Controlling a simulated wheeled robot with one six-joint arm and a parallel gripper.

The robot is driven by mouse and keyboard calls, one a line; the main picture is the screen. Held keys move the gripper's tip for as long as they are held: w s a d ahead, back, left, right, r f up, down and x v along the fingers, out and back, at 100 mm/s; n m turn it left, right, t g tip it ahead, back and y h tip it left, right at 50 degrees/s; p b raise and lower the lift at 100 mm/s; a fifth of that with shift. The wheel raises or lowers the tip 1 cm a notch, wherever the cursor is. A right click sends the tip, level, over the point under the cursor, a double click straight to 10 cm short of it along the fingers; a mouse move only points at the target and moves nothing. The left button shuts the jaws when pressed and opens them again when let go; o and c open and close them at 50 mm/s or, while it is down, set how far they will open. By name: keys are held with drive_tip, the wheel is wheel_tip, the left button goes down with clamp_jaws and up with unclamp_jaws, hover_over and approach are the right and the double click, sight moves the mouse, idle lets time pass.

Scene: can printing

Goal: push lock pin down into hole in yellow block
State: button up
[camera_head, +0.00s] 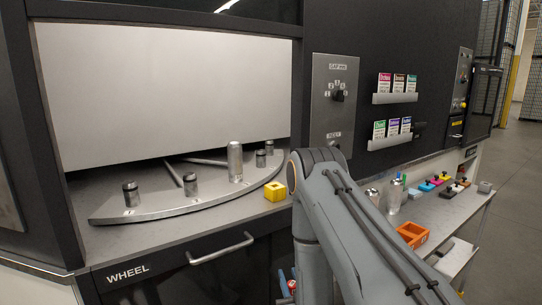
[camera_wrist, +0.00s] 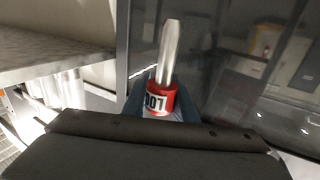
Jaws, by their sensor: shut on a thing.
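The lock pin has a red collar with a white label (camera_wrist: 158,99) and a bare metal shaft (camera_wrist: 168,50) that points up in the wrist view. My gripper (camera_wrist: 160,108) is shut on the red collar, with its bluish fingers on both sides. In the head view, a bit of red and blue (camera_head: 288,283) shows low, left of my arm, in front of the counter. The yellow block (camera_head: 275,191) sits on the counter near the right end of the curved wheel plate. It has a dark hole in it. The pin is apart from the block and below the counter top.
The curved metal wheel plate (camera_head: 150,213) carries several posts and a silver can (camera_head: 235,162). A drawer handle (camera_head: 221,249) sticks out below the counter. To the right, a shelf holds an orange tray (camera_head: 412,234) and coloured items. A knob panel (camera_head: 335,105) is on the wall.

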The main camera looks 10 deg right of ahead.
drive_tip(key=w+r+y, duration=0.1)
drive_tip(key=w+r, duration=0.2)
drive_tip(key=r, duration=0.9)
drive_tip(key=w+r+n, duration=0.1)
drive_tip(key=w+r, duration=0.3)
drive_tip(key=r, duration=0.8)
drive_tip(key=w+r+y, duration=0.1)
drive_tip(key=w+r, duration=0.3)
drive_tip(key=r, duration=0.9)
drive_tip(key=shift+a+n+y, duration=0.25)
drive_tip(key=shift+n+y, duration=0.05)
